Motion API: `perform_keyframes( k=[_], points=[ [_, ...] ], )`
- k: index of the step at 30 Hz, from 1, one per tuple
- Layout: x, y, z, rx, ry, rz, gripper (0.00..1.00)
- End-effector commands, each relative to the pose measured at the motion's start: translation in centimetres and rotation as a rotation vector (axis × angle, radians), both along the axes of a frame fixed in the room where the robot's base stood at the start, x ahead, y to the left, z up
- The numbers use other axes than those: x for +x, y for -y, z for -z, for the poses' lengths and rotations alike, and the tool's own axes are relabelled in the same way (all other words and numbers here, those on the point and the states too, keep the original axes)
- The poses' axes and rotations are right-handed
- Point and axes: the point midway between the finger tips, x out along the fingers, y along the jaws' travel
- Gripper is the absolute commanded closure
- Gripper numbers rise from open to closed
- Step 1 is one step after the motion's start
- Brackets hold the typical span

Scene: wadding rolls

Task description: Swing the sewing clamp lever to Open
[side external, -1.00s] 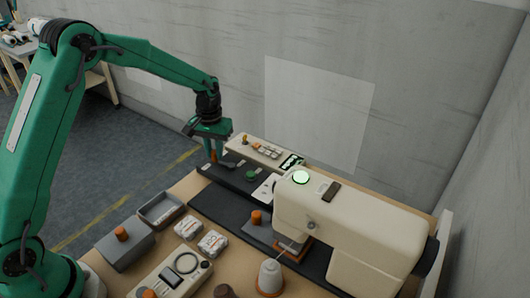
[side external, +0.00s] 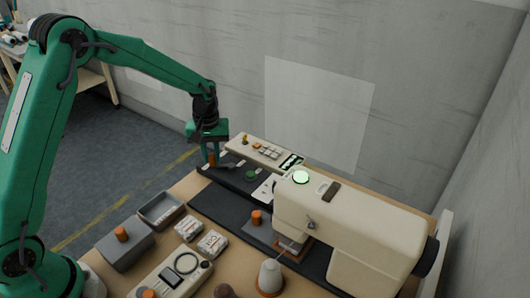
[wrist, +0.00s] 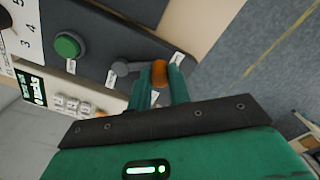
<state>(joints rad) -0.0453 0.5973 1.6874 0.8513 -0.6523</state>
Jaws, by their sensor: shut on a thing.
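The clamp lever (wrist: 130,67) is a dark grey arm on a dark panel, with an orange knob (wrist: 160,73) at its end. In the side view the lever (side external: 226,166) lies at the panel's far left end. My gripper (wrist: 160,82) is shut on the orange knob, with one green finger on each side of it. In the side view my gripper (side external: 210,160) points down at the knob. Small white labels (wrist: 180,59) sit around the lever; their words are too small to read. The fingers hide part of the knob.
A green button (wrist: 68,45) and a numbered dial plate are on the same panel. A pale strip with small keys (side external: 268,151) runs behind it. The cream sewing machine (side external: 350,220) stands to the right. A grey tray (side external: 161,209) and lidded box (side external: 124,246) stand nearer.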

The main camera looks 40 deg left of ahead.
Motion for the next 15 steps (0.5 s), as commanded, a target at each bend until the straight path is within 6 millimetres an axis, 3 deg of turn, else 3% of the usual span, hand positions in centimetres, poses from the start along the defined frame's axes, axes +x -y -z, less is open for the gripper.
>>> perform_keyframes(
  k=[1,2,5,15],
  points=[
    [-0.06,-0.07,-0.09,0.000,-0.001,-0.002,1.00],
    [-0.06,-0.07,-0.09,0.000,-0.001,-0.001,0.79],
    [-0.07,-0.05,-0.08,-0.001,-0.002,-0.001,0.59],
    [-0.04,0.00,-0.13,0.000,-0.001,0.001,0.58]
  ],
)
